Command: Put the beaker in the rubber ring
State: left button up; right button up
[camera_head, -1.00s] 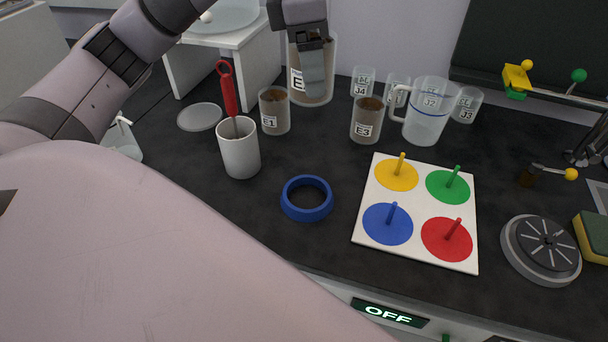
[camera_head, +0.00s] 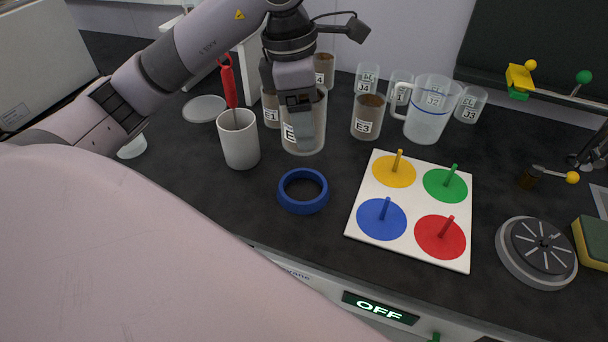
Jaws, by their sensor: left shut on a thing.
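The ring lies flat on the dark bench, empty. My right gripper is not in view.
A white cup (camera_head: 240,148) with a red-handled tool stands left of the ring. Beakers E1 (camera_head: 270,112) and E3 (camera_head: 366,122) flank the held beaker. A jug (camera_head: 430,118) stands behind the coloured peg board (camera_head: 365,240), right of the ring. Bench around the ring is clear.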

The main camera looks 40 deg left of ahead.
pick_arm(q)
notch_tip(320, 180, down, 13)
jog(key=shift+r, duration=0.15)
dwell(0.4)
